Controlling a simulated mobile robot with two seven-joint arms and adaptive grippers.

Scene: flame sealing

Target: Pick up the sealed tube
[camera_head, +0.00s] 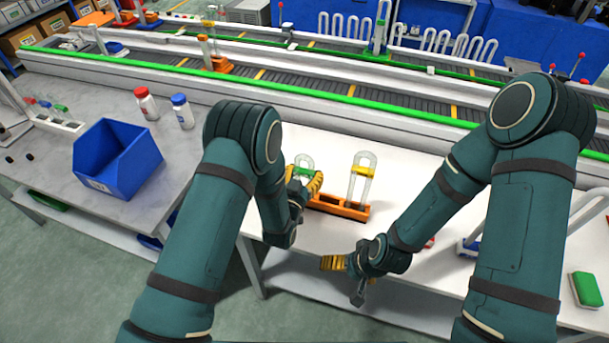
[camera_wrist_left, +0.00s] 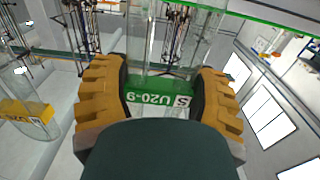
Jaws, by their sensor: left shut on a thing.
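A clear looped tube with a green label (camera_head: 304,171) is between the yellow fingers of my left gripper (camera_head: 305,182), which is shut on it. The green label, marked "U20-9 S", also shows between the fingers in the left wrist view (camera_wrist_left: 160,97). The tube's lower end is hidden, so I cannot tell whether it touches the rack. A second clear tube with a yellow label (camera_head: 360,169) stands upright in the orange rack (camera_head: 345,209). My right gripper (camera_head: 333,263) hangs near the table's front edge, apart from both tubes; its finger gap is not clear.
A blue bin (camera_head: 117,160) and two capped bottles, one red-capped (camera_head: 146,104) and one blue-capped (camera_head: 182,112), stand on the left table. A conveyor (camera_head: 300,100) runs behind. A green block (camera_head: 586,288) lies at the right. My right arm covers much of the right table.

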